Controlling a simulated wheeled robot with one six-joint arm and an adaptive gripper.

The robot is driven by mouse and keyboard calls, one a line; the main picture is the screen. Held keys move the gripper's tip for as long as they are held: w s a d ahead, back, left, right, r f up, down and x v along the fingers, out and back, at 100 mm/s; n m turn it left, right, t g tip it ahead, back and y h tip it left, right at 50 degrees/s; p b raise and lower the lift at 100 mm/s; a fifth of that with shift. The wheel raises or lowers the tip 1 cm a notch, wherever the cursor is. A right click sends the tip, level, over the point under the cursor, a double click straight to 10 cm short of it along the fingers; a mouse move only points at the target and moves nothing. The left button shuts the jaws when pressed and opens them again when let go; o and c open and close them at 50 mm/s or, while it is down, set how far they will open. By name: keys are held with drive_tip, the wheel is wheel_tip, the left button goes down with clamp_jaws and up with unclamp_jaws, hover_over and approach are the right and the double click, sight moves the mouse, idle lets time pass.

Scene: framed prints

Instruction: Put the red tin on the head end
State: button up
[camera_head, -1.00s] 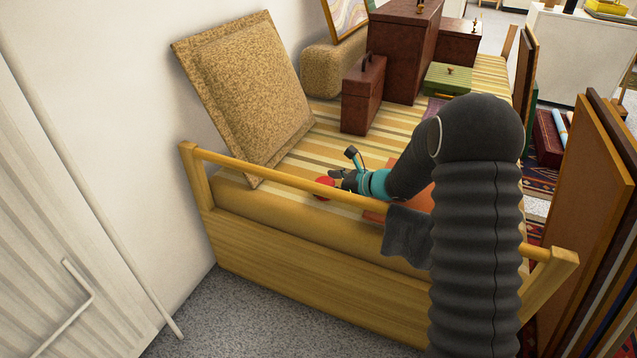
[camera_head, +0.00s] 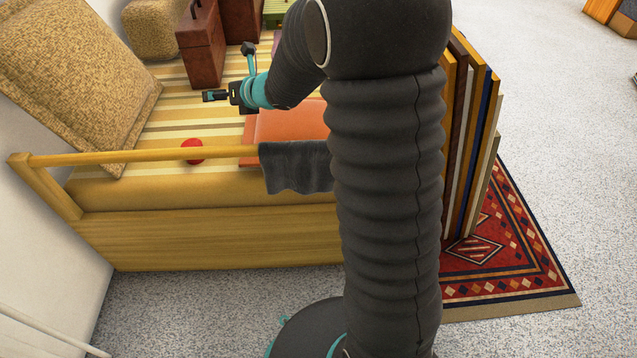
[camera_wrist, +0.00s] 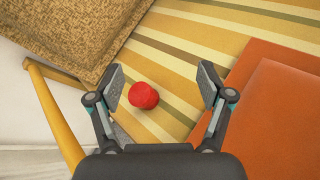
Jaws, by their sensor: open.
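A small round red thing (camera_head: 192,150) lies on the striped cover (camera_head: 165,118) of a wooden bed, just behind its near rail. My gripper (camera_head: 228,74) is open and empty above the cover, beyond the red thing. In the wrist view my gripper (camera_wrist: 162,76) frames the red thing, which appears nearer the left finger. Which end is the head end is not certain; a tan cushion (camera_head: 70,75) leans at the left.
An orange flat thing (camera_head: 295,120) lies on the cover right of the red thing. The near rail (camera_head: 130,157) carries a grey cloth (camera_head: 297,167). Brown cases (camera_head: 202,45) stand behind. Framed panels (camera_head: 465,140) lean at the right, above a patterned rug (camera_head: 500,255).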

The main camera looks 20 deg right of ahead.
drive_tip(key=s+d+r+m+h, duration=0.5)
drive_tip(key=s+m, duration=0.3)
drive_tip(key=m, duration=0.3)
drive_tip(key=s+d+r+m+h, duration=0.35)
drive_tip(key=s+d+m, duration=0.4)
drive_tip(key=m, duration=0.35)
drive_tip(key=s+a+f+m+g+y, duration=0.1)
drive_tip(key=s+a+m+g, duration=0.1)
drive_tip(key=s+m, duration=0.5)
drive_tip(key=s+a+f+m+g+y, duration=0.1)
drive_tip(key=s+m, duration=0.7)
drive_tip(key=s, duration=0.8)
drive_tip(key=a+f+g, duration=0.1)
drive_tip(key=g, duration=0.1)
drive_tip(key=shift+s+a+f+g, duration=0.15)
drive_tip(key=shift+s+f+g, duration=0.15)
drive_tip(key=shift+s, duration=0.1)
